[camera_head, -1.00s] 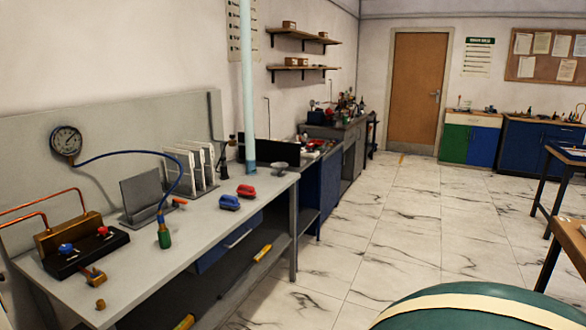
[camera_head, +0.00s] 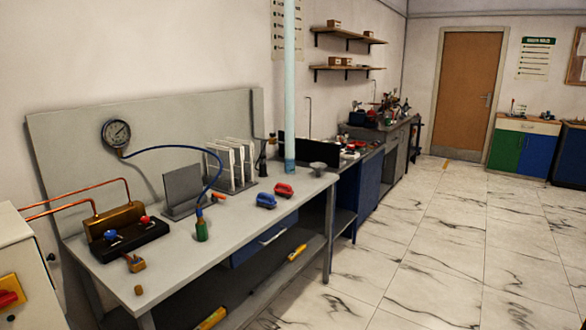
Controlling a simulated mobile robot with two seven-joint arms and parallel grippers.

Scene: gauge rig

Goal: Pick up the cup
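A small grey cup-shaped thing (camera_head: 318,168) stands at the far right end of the grey workbench (camera_head: 215,245). It is too small to tell surely whether it is the cup. No other cup shows plainly. Neither of my grippers is in view.
The tiled floor (camera_head: 420,260) is open.

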